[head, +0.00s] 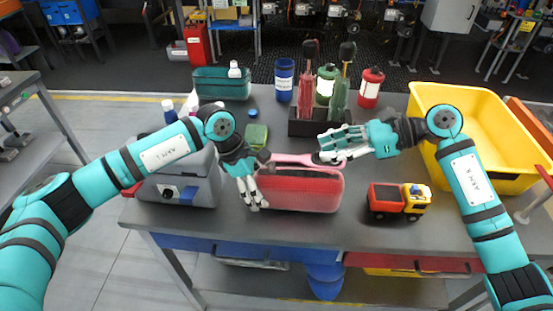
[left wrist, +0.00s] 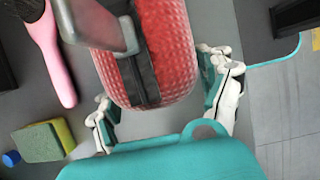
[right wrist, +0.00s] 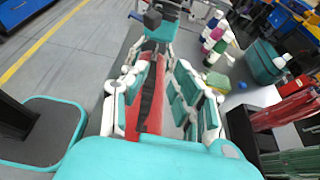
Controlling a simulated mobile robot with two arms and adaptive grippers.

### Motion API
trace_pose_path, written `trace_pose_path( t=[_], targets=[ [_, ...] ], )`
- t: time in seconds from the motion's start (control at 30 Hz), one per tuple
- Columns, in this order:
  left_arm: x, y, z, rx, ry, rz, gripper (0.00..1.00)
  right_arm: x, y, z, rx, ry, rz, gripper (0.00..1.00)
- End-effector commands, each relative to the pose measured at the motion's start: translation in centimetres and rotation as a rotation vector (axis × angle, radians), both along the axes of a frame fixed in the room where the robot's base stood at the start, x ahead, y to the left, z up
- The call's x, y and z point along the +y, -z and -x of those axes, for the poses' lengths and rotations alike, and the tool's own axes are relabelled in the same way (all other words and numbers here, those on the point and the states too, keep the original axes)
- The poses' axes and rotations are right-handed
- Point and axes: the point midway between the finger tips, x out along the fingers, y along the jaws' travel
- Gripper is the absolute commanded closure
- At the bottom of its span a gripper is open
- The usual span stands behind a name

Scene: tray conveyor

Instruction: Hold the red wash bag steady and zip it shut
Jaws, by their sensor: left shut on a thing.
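The red wash bag (head: 305,190) lies lengthwise near the table's front edge. A dark strip runs along its top in the right wrist view (right wrist: 148,95). A dark grey upright piece (head: 263,157), seemingly the zip pull, stands at the bag's left end; it looms close in the left wrist view (left wrist: 125,35). My left gripper (head: 252,190) is shut on the bag's left end, fingers on both sides. My right gripper (head: 337,150) is open and empty above the bag's right end, the bag showing between its fingers (right wrist: 160,100). The pull's contact with the bag is partly hidden.
A pink hairbrush (head: 290,158) lies just behind the bag. A toy truck (head: 398,201) stands to its right, a grey case (head: 180,180) to its left. A yellow crate (head: 480,185) fills the right side.

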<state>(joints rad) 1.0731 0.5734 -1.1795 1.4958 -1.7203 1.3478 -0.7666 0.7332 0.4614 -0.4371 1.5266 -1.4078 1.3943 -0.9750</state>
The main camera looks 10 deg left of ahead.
Motion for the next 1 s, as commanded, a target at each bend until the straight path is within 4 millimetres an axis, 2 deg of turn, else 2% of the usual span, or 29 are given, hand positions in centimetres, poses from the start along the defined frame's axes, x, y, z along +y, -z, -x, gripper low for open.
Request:
trace_pose_path(
  t=[0.17,0.6,0.8,1.0],
  targets=[
    [0.1,0.1,0.0,0.000,-0.002,-0.002,0.71,2.0,0.4,0.4,-0.012,-0.026,0.002,0.73],
    [0.1,0.1,0.0,0.000,-0.002,-0.003,0.71,9.6,3.6,0.4,-0.008,-0.022,0.001,0.73],
    [0.1,0.1,-0.1,0.000,-0.002,-0.003,0.71,11.3,4.3,0.3,-0.010,-0.020,0.002,0.73],
    [0.1,0.1,-0.1,0.000,-0.002,-0.003,0.71,11.7,4.5,0.3,-0.009,-0.019,0.003,0.73]
  ],
)
